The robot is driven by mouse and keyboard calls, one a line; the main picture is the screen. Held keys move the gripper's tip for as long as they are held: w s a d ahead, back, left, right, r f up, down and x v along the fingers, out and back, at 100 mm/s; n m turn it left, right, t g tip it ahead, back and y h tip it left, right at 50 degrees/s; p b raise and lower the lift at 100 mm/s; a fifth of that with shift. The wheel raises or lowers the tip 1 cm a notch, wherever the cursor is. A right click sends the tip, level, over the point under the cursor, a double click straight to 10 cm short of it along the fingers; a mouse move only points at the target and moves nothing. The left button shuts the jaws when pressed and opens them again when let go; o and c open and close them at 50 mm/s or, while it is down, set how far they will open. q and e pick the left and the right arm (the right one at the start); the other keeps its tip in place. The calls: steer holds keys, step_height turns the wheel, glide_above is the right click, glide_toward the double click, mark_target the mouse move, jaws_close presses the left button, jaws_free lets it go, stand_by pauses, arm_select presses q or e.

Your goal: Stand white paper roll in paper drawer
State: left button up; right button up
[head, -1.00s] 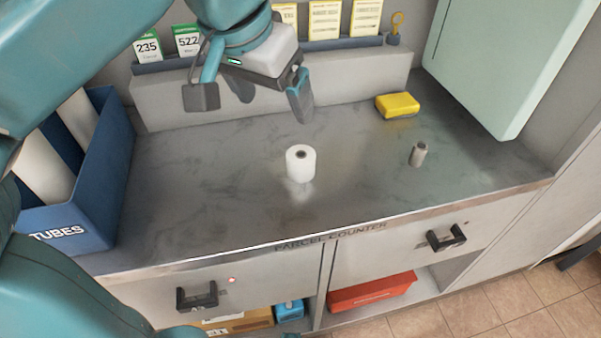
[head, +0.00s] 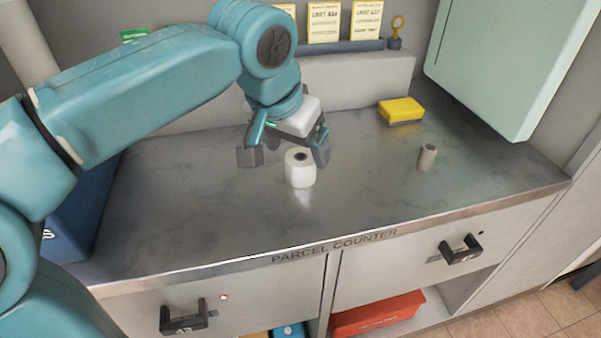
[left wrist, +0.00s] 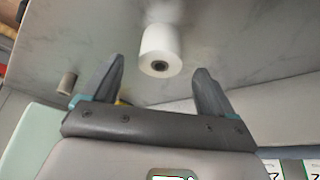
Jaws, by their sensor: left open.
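The white paper roll (head: 300,170) stands upright on the grey counter (head: 210,215). My left gripper (head: 285,157) is open and empty, just behind and above the roll in the head view. In the left wrist view the roll (left wrist: 160,52) shows ahead of the two spread fingers (left wrist: 155,85), near the gap between them, with no contact visible. Two closed drawers with black handles, left (head: 188,318) and right (head: 461,250), are in the counter front. I cannot tell which is the paper drawer. My right gripper is not in view.
A small grey cylinder (head: 427,158) and a yellow block (head: 401,111) stand to the right on the counter. A pale green cabinet (head: 500,60) hangs at the upper right. A blue bin (head: 85,215) is at the left, partly behind my arm. A red box (head: 378,314) lies below.

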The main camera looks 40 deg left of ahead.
arm_select(q)
steer(key=x, duration=0.2)
steer(key=shift+w+f, duration=0.1)
steer(key=shift+f, duration=0.2)
steer(key=shift+r, duration=0.1)
steer(key=c, duration=1.3)
